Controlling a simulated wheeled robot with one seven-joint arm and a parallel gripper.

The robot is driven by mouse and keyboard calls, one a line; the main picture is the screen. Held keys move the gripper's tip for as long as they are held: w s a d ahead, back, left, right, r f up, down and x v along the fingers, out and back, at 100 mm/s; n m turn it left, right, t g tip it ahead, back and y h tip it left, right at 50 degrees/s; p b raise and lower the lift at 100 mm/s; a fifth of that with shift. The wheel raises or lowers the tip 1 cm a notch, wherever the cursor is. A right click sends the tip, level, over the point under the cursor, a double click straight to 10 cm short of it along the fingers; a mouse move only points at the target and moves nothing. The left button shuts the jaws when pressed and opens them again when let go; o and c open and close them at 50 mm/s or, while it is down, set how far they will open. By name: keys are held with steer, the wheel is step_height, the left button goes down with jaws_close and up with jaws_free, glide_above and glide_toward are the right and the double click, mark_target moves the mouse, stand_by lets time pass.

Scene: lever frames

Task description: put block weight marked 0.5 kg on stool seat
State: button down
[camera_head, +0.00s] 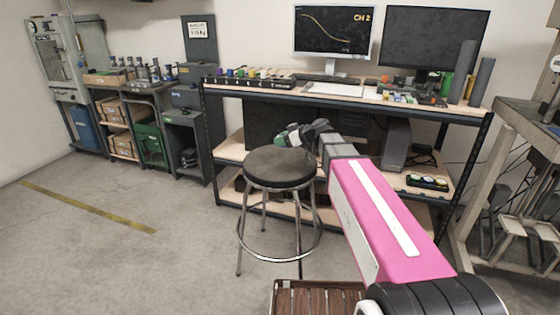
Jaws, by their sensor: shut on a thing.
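The stool has a round black seat (270,168) on chrome legs with a ring, standing in front of the workbench. My gripper (289,137) is at the end of my pink arm, above the far side of the seat. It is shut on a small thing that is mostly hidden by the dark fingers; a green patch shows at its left. I cannot read a 0.5 kg mark, so I cannot tell whether it is the block weight. The seat top looks bare, and a gap to the held thing is hard to judge.
The workbench (262,90) behind carries two monitors, a keyboard and several small coloured items. Shelves with boxes (112,107) stand at the left. A brown slatted surface (315,298) lies at the bottom. The floor (170,250) left of the stool is clear.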

steer(key=shift+s+a+f+n+g, duration=0.3)
steer(key=shift+s+a+n+g, duration=0.2)
steer(key=shift+a+n, duration=0.15)
glide_above(298, 162)
step_height(298, 162, down, 7)
steer(key=shift+s+a+r, duration=0.1)
steer(key=shift+a+r, duration=0.05)
steer(key=shift+f, duration=2.1)
steer(key=shift+f, duration=0.1)
steer(key=c, duration=0.7)
jaws_free()
